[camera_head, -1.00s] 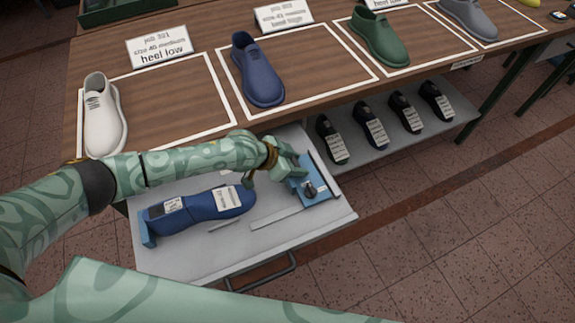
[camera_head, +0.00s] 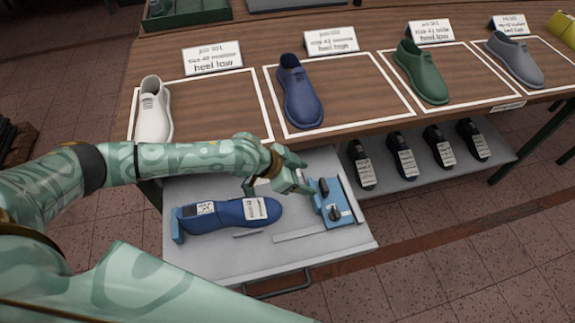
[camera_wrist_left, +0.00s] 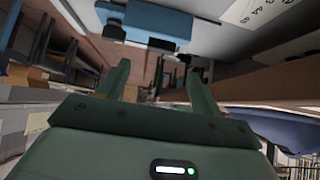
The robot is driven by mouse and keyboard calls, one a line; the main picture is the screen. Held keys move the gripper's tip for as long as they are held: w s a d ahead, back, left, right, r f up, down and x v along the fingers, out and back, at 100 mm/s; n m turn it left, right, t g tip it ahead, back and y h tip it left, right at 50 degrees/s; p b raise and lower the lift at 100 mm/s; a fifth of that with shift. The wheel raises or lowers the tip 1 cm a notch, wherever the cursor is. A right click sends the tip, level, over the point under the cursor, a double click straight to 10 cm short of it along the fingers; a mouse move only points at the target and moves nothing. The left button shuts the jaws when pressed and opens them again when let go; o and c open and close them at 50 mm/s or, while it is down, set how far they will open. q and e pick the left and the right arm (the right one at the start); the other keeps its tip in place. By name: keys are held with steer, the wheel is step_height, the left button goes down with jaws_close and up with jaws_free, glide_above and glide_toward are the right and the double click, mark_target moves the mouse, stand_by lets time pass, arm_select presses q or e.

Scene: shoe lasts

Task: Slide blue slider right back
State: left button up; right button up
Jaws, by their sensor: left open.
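The blue slider (camera_head: 334,203) is a blue block with dark knobs at the right end of the grey drawer tray (camera_head: 215,262). It also shows at the top of the left wrist view (camera_wrist_left: 150,22). A blue shoe last (camera_head: 230,214) with white labels lies on its side in the tray, left of the slider. My left gripper (camera_head: 296,183) is above the tray, just left of the slider and apart from it. Its fingers (camera_wrist_left: 160,85) are spread with nothing between them. My right gripper is not in view.
A wooden table (camera_head: 240,148) behind the tray carries shoes in white frames, with label cards. A shelf (camera_head: 400,176) at the right holds several dark lasts. A thin grey strip (camera_head: 303,233) lies in the tray before the slider. The tiled floor at the right is clear.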

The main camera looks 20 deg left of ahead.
arm_select(q)
steer(key=p+v, duration=0.1)
steer(key=v, duration=0.5)
steer(key=shift+r, duration=0.15)
steer(key=shift+a, duration=0.1)
